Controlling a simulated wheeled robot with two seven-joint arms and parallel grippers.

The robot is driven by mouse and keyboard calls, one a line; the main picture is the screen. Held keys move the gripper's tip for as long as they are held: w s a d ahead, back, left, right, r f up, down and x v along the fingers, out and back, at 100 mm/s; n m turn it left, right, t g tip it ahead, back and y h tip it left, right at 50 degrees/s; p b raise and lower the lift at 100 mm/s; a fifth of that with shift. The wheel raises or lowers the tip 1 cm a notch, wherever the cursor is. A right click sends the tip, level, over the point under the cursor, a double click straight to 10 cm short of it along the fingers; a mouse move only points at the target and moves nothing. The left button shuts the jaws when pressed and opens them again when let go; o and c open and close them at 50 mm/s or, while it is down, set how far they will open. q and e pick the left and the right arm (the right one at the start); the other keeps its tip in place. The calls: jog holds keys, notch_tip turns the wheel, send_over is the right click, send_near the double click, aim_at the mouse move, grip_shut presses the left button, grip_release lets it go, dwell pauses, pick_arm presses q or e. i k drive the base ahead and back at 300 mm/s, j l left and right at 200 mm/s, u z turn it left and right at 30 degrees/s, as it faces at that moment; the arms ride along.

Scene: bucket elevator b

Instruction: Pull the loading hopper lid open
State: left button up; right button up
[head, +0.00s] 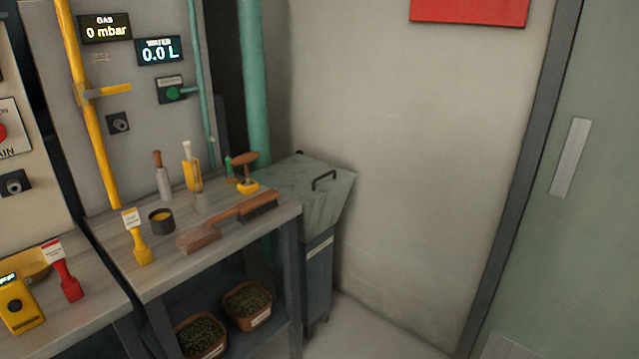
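The loading hopper (318,262) stands in the corner against the wall, just beyond the right end of the workbench. Its grey-green lid (290,190) lies flat and closed on top. A dark bar handle (324,180) sits on the right part of the lid. The lower left of the hopper is hidden behind the bench. Neither of my grippers shows in the head view.
A green pipe (254,90) rises behind the hopper. Floor (375,330) at right is clear, beside a door (590,230).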

aim_at(300, 178)
jog(key=i+l+u, duration=0.1)
jog(key=l, duration=0.25)
jog(key=i+l+u, duration=0.15)
jog(key=i+l, duration=0.15)
jog(key=i+l+u, duration=0.1)
jog(key=l, duration=0.35)
jog(key=i+l+u, duration=0.1)
jog(key=l, duration=0.3)
jog(key=i+l+u, duration=0.1)
jog(key=i+l, duration=0.15)
jog(key=l, duration=0.15)
jog(key=i+l+u, duration=0.15)
jog(key=l, duration=0.25)
jog(key=i+l+u, duration=0.1)
jog(key=l, duration=0.35)
jog(key=i+l+u, duration=0.1)
jog(key=l, duration=0.35)
